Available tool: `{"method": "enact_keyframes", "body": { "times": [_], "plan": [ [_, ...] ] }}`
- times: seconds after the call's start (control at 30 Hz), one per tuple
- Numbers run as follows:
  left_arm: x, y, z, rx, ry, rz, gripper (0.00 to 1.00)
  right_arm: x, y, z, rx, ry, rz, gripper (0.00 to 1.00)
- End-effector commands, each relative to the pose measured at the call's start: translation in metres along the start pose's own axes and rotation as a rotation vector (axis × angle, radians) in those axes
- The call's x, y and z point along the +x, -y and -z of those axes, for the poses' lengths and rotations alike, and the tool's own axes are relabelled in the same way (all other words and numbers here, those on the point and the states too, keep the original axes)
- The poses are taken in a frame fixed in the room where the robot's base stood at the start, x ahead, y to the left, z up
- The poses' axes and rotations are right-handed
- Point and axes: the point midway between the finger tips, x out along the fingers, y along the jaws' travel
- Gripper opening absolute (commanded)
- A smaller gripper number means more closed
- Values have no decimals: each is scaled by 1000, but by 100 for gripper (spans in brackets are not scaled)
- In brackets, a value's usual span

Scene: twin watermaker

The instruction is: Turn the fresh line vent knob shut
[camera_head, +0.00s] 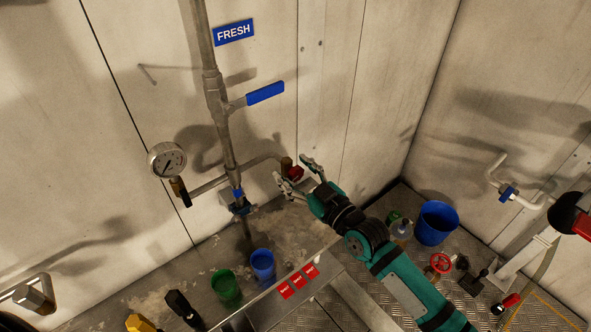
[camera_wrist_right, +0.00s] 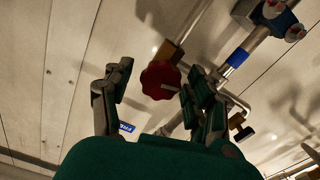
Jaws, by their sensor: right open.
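The red vent knob (camera_head: 296,173) sits on a brass fitting (camera_head: 286,163) at the end of a thin branch pipe on the fresh line, under the blue FRESH sign (camera_head: 233,32). My right gripper (camera_head: 294,171) is open, with its fingers spread on either side of the knob. In the right wrist view the red knob (camera_wrist_right: 160,80) lies between the two fingertips, with a visible gap on its left and a narrower one on its right. I cannot tell whether a finger touches it. My left gripper is not in view.
The vertical fresh pipe (camera_head: 219,110) carries a blue-handled lever (camera_head: 265,93). A pressure gauge (camera_head: 167,159) stands left of it. Below are a green cup (camera_head: 224,285), a blue cup (camera_head: 262,265) and a metal bench with red labels (camera_head: 298,281). A blue bucket (camera_head: 437,222) stands right of my arm.

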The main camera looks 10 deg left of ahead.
Motion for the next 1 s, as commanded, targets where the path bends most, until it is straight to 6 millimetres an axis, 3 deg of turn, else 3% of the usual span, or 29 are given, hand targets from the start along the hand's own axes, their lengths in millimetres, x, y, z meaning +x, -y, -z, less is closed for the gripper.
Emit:
{"method": "enact_keyframes", "body": {
  "times": [0.27,0.67,1.0],
  "plan": [
    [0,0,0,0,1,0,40,1,0,0,0,1,0,55],
    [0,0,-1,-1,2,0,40,0,0,-1,1,1,0,3],
    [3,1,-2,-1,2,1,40,0,0,-1,56,1,0,0]
  ]
}}
